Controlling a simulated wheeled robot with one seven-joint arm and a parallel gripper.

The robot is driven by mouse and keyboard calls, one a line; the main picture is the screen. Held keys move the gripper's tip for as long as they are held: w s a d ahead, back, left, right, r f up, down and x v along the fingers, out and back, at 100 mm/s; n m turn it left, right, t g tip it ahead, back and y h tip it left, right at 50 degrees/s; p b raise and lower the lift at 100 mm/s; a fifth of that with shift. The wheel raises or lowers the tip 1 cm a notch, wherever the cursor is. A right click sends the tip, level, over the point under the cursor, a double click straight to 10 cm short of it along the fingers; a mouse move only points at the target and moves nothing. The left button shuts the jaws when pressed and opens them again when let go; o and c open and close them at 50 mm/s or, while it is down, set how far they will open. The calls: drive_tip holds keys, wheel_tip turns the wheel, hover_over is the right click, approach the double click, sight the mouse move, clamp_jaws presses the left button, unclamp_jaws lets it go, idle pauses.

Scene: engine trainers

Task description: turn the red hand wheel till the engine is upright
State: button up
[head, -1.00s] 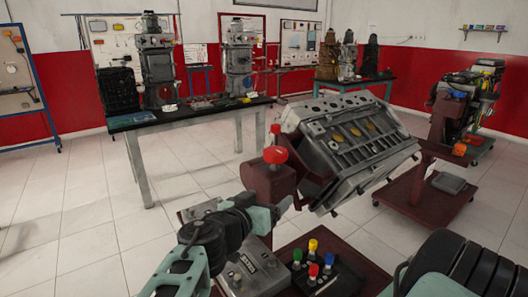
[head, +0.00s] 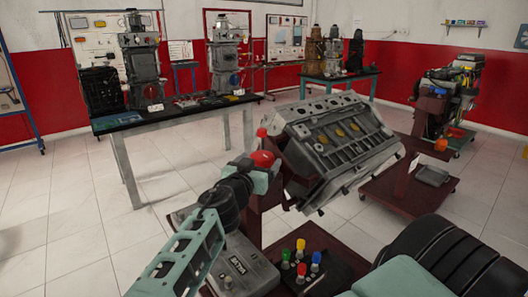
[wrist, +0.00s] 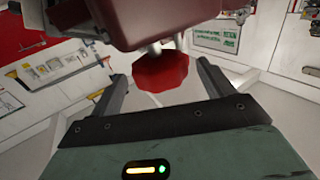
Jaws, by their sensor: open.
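The red hand wheel (head: 263,158) is on the near left side of the dark red engine stand. The grey engine (head: 335,145) hangs on that stand, tilted. My gripper (head: 264,170) is right at the wheel. In the wrist view, the wheel (wrist: 165,72) shows between the two dark fingers of my open gripper (wrist: 162,84), with gaps at both sides. The fingers are not closed on it. The head view hides most of the fingers behind my wrist.
A control box (head: 240,270) and a dark red base (head: 345,262) with coloured knobs lie below my arm. A workbench (head: 135,170) with engine parts stands behind on the left. Another engine trolley (head: 405,190) stands at right. Tiled floor between is clear.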

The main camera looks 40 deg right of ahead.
sight(264, 155)
drive_tip(key=shift+p+x, duration=0.4)
drive_tip(key=shift+x, duration=1.8)
drive_tip(key=c, duration=1)
drive_tip(key=shift+n+t+b, duration=0.3)
drive_tip(key=shift+n+t, duration=0.1)
